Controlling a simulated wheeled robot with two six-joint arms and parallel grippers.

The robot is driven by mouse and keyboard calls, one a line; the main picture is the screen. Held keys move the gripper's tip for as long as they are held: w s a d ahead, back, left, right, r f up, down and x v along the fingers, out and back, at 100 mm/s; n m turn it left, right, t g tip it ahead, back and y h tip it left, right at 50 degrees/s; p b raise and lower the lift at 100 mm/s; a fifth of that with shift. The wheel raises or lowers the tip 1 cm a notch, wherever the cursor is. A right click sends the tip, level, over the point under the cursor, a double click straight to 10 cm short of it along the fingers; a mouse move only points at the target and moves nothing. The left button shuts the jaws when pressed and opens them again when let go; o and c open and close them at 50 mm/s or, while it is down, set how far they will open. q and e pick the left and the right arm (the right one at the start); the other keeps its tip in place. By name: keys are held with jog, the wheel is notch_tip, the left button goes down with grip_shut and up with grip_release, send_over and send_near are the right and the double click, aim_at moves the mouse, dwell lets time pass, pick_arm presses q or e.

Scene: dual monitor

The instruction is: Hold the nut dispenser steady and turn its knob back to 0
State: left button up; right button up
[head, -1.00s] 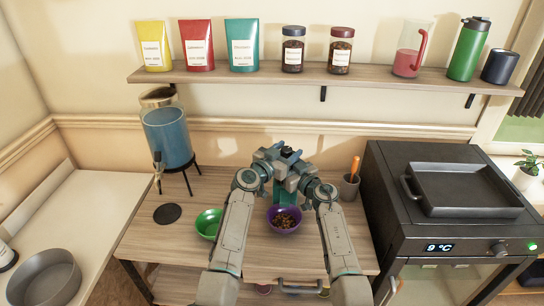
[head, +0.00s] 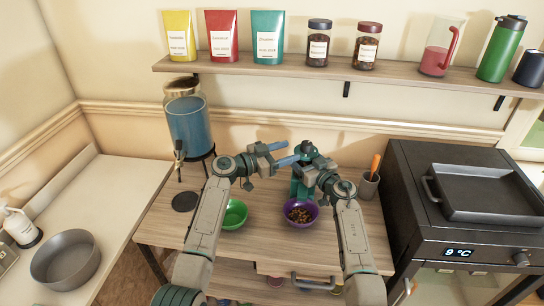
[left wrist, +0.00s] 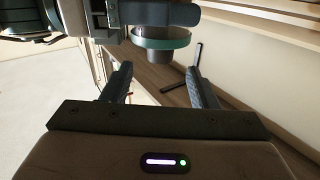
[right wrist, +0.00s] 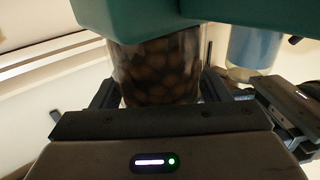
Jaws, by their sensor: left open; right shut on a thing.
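The nut dispenser (head: 298,188) stands upright behind the purple bowl on the wooden cart, its teal body partly hidden by my right gripper. In the right wrist view its clear jar of nuts (right wrist: 160,72) sits between the fingers, against the teal part (right wrist: 140,22). My right gripper (head: 314,168) is shut on the dispenser. My left gripper (head: 284,153) is open and empty, just left of the dispenser's top, fingers pointing right towards it. The left wrist view also shows its spread fingers (left wrist: 158,88) with nothing between them. The knob's setting cannot be read.
The purple bowl (head: 302,225) holds nuts, and an empty green bowl (head: 235,214) is to its left. A blue drink dispenser (head: 189,130) stands behind left. A cup with an orange-handled tool (head: 368,187) and the black oven (head: 450,215) are right. A shelf (head: 300,74) runs above.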

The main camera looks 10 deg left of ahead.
aim_at(302, 147)
pick_arm(q)
jog(key=shift+v, duration=2.25)
jog(key=shift+n, duration=0.5)
jog(key=x, duration=1.2)
jog(key=shift+w, duration=0.1)
jog(key=c, duration=1)
jog(key=shift+o, duration=0.2)
jog(key=shift+t, duration=0.3)
